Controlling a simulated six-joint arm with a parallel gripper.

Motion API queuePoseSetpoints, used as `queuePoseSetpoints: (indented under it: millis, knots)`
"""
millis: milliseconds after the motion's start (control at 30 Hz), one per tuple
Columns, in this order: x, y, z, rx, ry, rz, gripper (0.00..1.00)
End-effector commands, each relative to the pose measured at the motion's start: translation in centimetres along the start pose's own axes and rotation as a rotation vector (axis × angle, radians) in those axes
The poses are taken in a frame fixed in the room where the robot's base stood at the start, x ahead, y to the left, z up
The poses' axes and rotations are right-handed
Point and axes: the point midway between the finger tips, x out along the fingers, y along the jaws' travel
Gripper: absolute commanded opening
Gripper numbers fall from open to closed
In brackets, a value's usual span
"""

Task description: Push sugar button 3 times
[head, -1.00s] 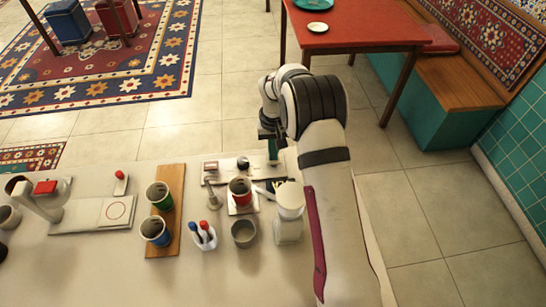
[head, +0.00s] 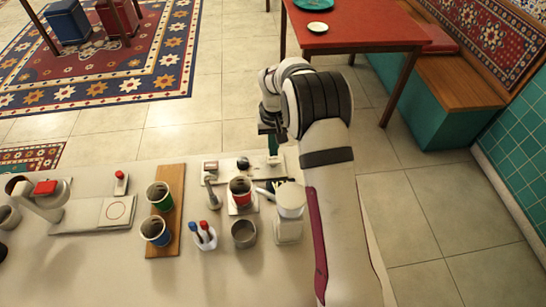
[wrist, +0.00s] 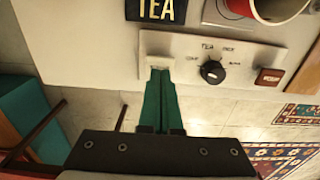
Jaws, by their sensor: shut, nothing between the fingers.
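A pale control panel (wrist: 235,62) shows in the wrist view, with a black rotary knob (wrist: 212,72) in its middle. It also shows in the head view (head: 225,178). A white block-like button (wrist: 157,42) is at the panel's left end, and a brown-red button (wrist: 270,77) with unreadable lettering is at its right end. I cannot read a sugar label on either. My gripper (wrist: 160,73) is shut and empty, its green fingers together at the white button and covering its lower part. Whether they touch it is unclear. In the head view my gripper (head: 273,152) is over the panel's right end.
A red cup (head: 240,188) stands close in front of the panel. A white dispenser (head: 289,226), a grey metal cup (head: 244,234) and a pen holder (head: 204,238) stand nearby. Green (head: 160,193) and blue (head: 155,230) cups are on a wooden board (head: 172,215).

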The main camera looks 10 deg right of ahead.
Motion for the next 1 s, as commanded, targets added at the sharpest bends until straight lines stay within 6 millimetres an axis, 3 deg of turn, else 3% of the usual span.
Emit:
queuePoseSetpoints:
  millis: [367,1000]
  knots:
    - [0.2,0.0,0.0,0.000,0.000,0.000,0.00]
    - [2.4,0.0,0.0,0.000,0.000,-0.001,0.00]
